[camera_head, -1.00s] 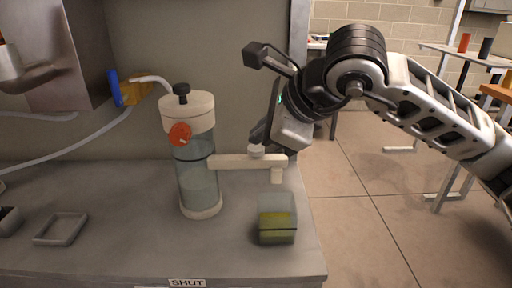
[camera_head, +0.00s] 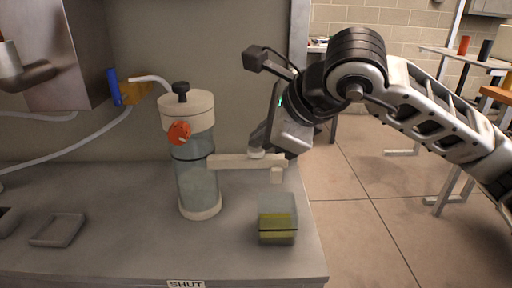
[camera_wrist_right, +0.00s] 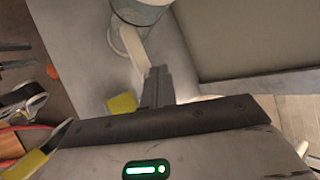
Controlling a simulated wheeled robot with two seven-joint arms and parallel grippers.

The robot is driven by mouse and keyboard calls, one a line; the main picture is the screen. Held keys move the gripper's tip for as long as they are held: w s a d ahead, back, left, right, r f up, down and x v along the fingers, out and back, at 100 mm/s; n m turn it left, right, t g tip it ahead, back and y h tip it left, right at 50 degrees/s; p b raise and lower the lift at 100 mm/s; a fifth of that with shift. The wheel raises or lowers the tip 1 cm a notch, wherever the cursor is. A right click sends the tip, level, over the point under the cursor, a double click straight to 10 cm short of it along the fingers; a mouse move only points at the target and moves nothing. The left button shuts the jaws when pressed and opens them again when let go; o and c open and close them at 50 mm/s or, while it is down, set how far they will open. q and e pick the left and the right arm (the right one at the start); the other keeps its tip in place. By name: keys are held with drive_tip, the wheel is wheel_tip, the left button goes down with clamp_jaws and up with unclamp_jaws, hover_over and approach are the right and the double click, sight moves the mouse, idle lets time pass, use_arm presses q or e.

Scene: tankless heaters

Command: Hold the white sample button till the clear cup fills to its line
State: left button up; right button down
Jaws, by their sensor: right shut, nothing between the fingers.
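The clear cup (camera_head: 278,204) stands on the counter below the spout at the end of the pale arm (camera_head: 232,162) of the clear cylinder (camera_head: 197,180). It holds yellow-green liquid, and a dark line crosses its front; I cannot tell the exact level against that line. The white sample button (camera_head: 257,154) is on top of the pale arm, partly covered by my right gripper (camera_head: 257,143). That gripper is shut and empty, its tips on or just over the button. In the right wrist view its fingers (camera_wrist_right: 157,86) hide the button, and the yellow cup (camera_wrist_right: 122,103) shows beside them.
The cylinder has a red knob (camera_head: 179,132) and a black top knob (camera_head: 181,90). A blue-handled brass valve (camera_head: 114,88) and hoses are behind it. A square tray (camera_head: 58,229) lies at left. The counter's right edge is close to the cup.

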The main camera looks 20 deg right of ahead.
drive_tip(key=shift+f, duration=0.15)
idle(0.4)
idle(1.1)
idle(0.9)
drive_tip(key=shift+r+p, duration=0.4)
drive_tip(key=shift+r, duration=0.6)
